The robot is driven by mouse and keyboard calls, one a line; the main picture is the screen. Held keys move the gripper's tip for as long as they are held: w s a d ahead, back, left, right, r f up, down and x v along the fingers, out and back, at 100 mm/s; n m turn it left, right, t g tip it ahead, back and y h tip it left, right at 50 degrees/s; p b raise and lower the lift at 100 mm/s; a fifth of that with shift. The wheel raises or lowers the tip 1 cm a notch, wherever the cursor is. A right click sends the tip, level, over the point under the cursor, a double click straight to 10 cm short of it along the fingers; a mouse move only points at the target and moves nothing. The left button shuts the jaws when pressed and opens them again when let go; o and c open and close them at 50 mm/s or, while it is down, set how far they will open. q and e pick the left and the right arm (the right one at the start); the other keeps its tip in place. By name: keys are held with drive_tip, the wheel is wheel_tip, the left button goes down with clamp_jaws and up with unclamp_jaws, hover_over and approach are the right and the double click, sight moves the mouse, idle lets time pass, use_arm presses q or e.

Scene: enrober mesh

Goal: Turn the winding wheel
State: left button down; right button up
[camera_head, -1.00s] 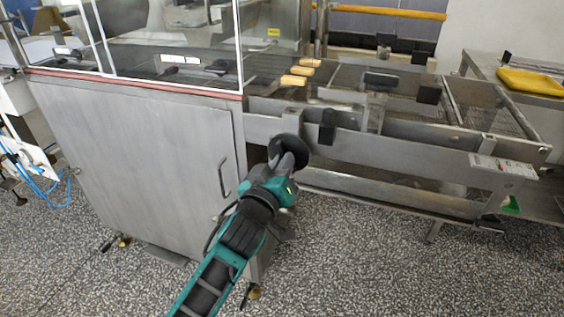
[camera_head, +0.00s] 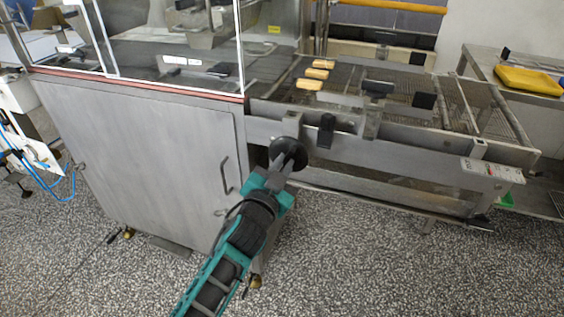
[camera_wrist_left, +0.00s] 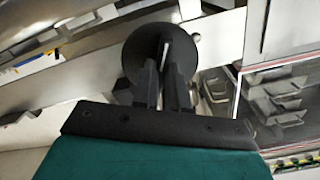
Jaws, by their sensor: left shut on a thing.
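The winding wheel is a black disc (camera_head: 288,152) on the near side of the machine, just right of the cabinet's corner. In the left wrist view the round black wheel (camera_wrist_left: 148,52) is straight ahead between and beyond the fingers. My left gripper (camera_head: 281,168) is at the wheel and shut on it, with the fingers (camera_wrist_left: 168,78) close together at its lower part. The exact grip point is partly hidden by the fingers. My right gripper is not in view.
A steel cabinet (camera_head: 140,150) with a door handle stands left of the wheel. A yellow tray (camera_head: 528,80) lies on a table at the right. Speckled floor (camera_head: 380,270) is clear in front.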

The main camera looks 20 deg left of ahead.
use_arm(q)
drive_tip(key=shift+r+m+p, duration=0.15)
drive_tip(key=shift+m+p, duration=0.2)
drive_tip(key=shift+m, duration=1.95)
drive_tip(key=c, duration=1.2)
unclamp_jaws()
drive_tip(key=shift+o, duration=0.2)
